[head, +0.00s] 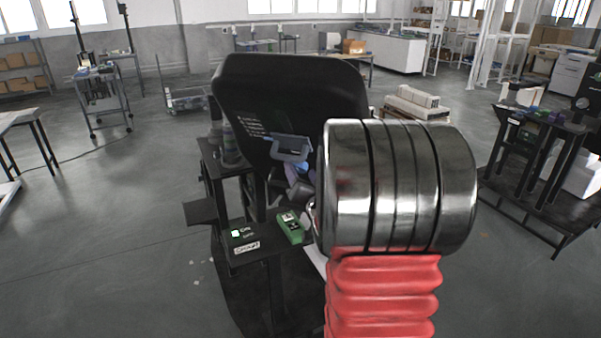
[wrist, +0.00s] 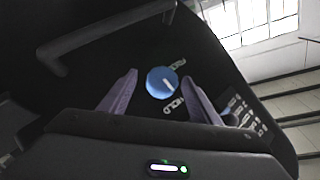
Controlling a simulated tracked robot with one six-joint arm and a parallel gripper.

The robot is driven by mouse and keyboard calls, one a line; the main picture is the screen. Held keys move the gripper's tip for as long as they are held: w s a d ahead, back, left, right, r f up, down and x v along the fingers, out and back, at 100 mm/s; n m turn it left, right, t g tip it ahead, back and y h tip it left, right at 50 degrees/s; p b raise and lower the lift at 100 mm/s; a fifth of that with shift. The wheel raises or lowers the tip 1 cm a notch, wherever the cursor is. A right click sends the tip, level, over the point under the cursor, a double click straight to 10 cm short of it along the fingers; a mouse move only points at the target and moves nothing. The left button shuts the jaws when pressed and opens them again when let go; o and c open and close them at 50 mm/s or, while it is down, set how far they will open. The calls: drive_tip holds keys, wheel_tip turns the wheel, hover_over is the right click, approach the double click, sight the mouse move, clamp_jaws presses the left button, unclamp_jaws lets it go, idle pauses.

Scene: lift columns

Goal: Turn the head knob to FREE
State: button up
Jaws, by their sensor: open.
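The head knob (wrist: 162,82) is a round blue knob with a short white mark, on a dark panel in the middle of the wrist view. The mark points to the lower right. A label that seems to read HOLD (wrist: 174,106) is below it, and a smaller label (wrist: 178,64), hard to read, is at its upper right. My gripper (wrist: 160,76) is open, its two purple fingers on either side of the knob with gaps showing. In the head view my arm hides the knob and most of the gripper.
A large black panel (head: 290,85) stands behind my arm in the head view. A dark stand holds a green device (head: 290,226) and a lit switch (head: 236,233). A dark bar (wrist: 105,35) crosses the upper left of the wrist view. Floor is open at left.

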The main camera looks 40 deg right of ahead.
drive_tip(key=shift+a, duration=0.1)
drive_tip(key=c, duration=1.1)
drive_tip(key=shift+o, duration=0.2)
drive_tip(key=shift+d, duration=0.25)
drive_tip(key=shift+a, duration=0.15)
